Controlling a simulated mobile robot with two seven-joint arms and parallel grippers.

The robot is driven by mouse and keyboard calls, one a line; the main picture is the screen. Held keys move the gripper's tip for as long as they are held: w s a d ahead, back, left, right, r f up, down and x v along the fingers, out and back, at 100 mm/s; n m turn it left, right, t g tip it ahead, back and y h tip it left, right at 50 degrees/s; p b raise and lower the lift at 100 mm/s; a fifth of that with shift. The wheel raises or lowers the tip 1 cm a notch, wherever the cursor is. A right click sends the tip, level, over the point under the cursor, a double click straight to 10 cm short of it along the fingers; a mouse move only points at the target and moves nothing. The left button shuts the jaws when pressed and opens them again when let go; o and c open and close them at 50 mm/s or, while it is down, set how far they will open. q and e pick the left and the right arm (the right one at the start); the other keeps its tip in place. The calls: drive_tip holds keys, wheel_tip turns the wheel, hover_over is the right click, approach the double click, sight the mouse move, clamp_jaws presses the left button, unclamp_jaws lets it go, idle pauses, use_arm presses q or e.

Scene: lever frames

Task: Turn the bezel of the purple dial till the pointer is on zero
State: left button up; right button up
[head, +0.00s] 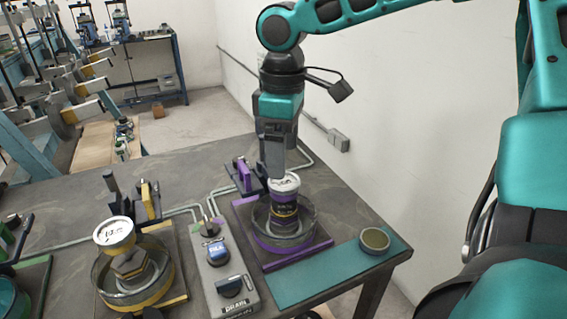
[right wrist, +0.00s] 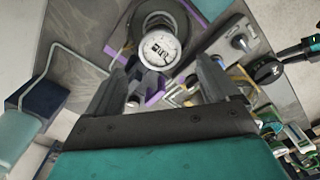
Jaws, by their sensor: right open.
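The purple dial (head: 285,183) has a white face with dark marks and sits on top of a dark and purple column, inside a round clear-walled basin with a purple base. In the right wrist view its face (right wrist: 158,50) lies ahead of and between my fingers. The pointer and the zero mark are too small to read. My right gripper (head: 273,168) points down just behind the dial and partly overlaps it in the head view. In the right wrist view the gripper (right wrist: 163,68) has its fingers wide apart with nothing between the tips. My left gripper is not in view.
A yellow station with a similar dial (head: 114,233) stands at the left. A grey control box (head: 222,262) with a blue label and knobs is between the stations. A teal mat (head: 330,275) carrying a small round tin (head: 375,240) covers the table's right front corner.

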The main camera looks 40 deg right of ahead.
wheel_tip(320, 180, up, 8)
idle(0.8)
